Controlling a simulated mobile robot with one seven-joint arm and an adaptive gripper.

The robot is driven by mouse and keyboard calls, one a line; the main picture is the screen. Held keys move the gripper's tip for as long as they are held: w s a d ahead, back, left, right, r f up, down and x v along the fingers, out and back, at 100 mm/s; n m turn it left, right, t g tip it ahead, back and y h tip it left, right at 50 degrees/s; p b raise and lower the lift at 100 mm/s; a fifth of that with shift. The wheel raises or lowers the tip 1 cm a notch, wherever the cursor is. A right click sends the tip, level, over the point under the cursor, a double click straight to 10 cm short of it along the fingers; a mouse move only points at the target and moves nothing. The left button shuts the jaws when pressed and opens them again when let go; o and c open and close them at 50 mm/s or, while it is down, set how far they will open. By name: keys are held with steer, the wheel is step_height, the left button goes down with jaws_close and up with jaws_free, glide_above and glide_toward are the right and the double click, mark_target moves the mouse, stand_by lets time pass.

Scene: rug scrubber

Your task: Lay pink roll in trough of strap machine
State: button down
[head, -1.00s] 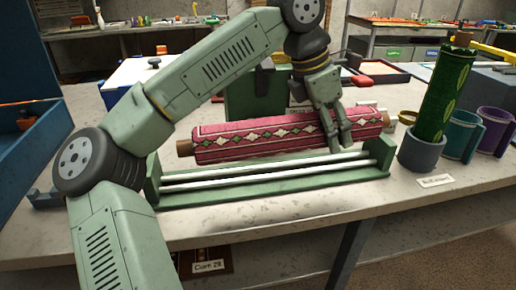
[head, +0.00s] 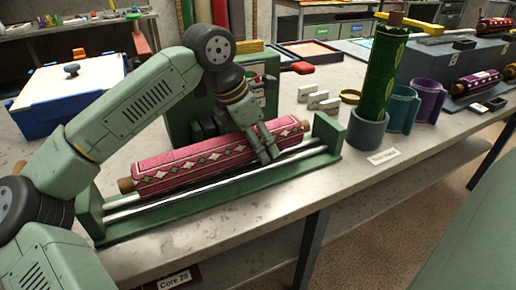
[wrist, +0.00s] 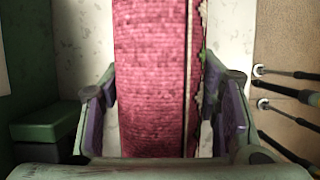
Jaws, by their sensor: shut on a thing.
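The pink roll (head: 205,159), with a band of diamonds and brown core ends, lies lengthwise over the strap machine. My gripper (head: 268,156) is shut on the roll, right of its middle. In the wrist view the roll (wrist: 150,75) runs between my two fingers (wrist: 165,115). The strap machine's trough has two white rails (head: 192,186) between green end plates; the right plate (head: 327,131) is just beyond the roll's right end. The roll sits between the end plates, close over the rails. I cannot tell whether it touches them.
A green patterned roll (head: 381,72) stands in a grey cup (head: 367,133) to the right, beside teal (head: 403,108) and purple (head: 429,106) cups. A green box (head: 178,112) stands behind the machine. A blue-and-white box (head: 68,95) is at back left.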

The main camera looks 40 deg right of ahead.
mark_target(239, 135)
step_height(239, 135, down, 2)
steer(key=shift+f, duration=0.15)
steer(key=c, duration=0.6)
jaws_free()
steer(key=b+v, duration=0.1)
steer(key=v, duration=1.1)
steer(key=shift+w+a, duration=0.1)
